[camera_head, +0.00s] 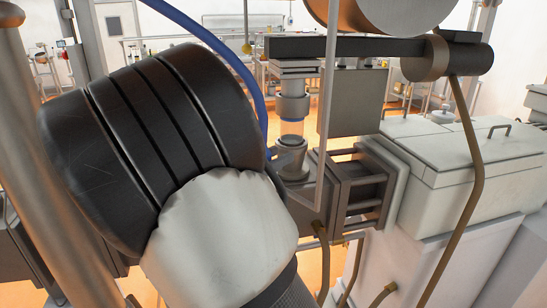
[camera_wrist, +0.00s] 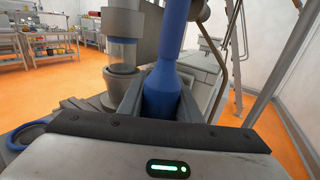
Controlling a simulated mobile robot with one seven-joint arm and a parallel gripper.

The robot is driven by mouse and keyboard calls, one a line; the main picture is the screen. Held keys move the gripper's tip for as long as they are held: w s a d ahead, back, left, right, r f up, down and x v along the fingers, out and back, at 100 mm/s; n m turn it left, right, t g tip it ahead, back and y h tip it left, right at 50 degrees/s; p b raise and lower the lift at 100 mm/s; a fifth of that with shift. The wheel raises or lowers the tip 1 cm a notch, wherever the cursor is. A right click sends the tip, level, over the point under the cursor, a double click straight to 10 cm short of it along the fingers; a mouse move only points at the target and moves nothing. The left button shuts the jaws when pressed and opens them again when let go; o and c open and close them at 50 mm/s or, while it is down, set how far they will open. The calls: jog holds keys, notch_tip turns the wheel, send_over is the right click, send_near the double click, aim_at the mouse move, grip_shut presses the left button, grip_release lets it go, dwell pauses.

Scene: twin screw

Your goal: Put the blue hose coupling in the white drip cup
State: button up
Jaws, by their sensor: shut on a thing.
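The blue hose coupling (camera_wrist: 164,88) stands upright between the grey fingers of my gripper (camera_wrist: 165,104) in the wrist view. It is wide at the bottom, narrows at a neck and widens again above, where the top edge of the picture cuts it off. My gripper is shut on it. In the head view my own arm fills the left and lower middle, and the gripper and coupling cannot be made out. I cannot make out a white drip cup in either view.
A clear feed tube (camera_wrist: 122,50) over a metal funnel (camera_wrist: 122,82) stands close left of the gripper; the funnel also shows in the head view (camera_head: 291,158). A blue ring (camera_wrist: 28,134) lies at lower left. A pale lidded cabinet (camera_head: 450,165) stands right, behind a bent brass pipe (camera_head: 474,150).

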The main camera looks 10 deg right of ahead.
jog(key=shift+s+f, duration=0.15)
jog(key=shift+f, duration=0.65)
jog(key=o, duration=0.9)
jog(key=shift+o, duration=1.4)
jog(key=shift+a+f, duration=0.1)
jog(key=shift+f, duration=0.1)
jog(key=shift+r, duration=0.15)
jog(key=r+v, duration=0.1)
jog(key=v, duration=1)
jog(key=shift+a+r+b, duration=0.4)
jog(key=shift+b, duration=0.05)
jog(key=shift+s, duration=0.1)
